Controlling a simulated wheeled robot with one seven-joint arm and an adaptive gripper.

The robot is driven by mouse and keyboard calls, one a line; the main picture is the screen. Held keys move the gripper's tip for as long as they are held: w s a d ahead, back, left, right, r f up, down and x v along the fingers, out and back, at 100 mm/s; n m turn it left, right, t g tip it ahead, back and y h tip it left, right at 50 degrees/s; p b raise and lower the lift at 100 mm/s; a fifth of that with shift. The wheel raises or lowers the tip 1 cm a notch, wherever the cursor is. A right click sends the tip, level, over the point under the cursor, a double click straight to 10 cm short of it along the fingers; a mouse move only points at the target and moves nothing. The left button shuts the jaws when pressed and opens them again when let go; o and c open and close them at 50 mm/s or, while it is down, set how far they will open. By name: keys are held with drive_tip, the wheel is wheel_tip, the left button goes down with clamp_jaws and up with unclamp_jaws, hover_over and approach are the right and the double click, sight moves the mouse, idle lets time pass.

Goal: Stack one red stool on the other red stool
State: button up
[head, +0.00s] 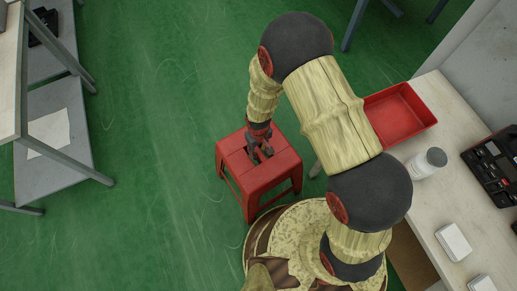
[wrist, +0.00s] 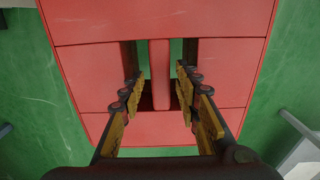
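One red stool (head: 284,170) stands upright on the green floor in the head view, close to my base. Its square top fills much of the wrist view (wrist: 225,65), with two slots on either side of a narrow central bar (wrist: 160,80). My gripper (head: 261,152) points down at the middle of this top. In the wrist view my gripper (wrist: 159,82) is open, with one finger on each side of the bar and gaps between. I cannot tell how deep the fingertips reach into the slots. Only one red stool can be made out.
A pale table (head: 440,90) at the right holds a red tray (head: 398,115), a white bottle (head: 428,163), a black device (head: 494,165) and white boxes (head: 453,243). A shelf unit (head: 60,155) stands at the left. The green floor (head: 165,150) between is clear.

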drive_tip(key=shift+o, duration=0.5)
drive_tip(key=shift+s, duration=0.1)
wheel_tip(320, 180, up, 12)
idle(0.9)
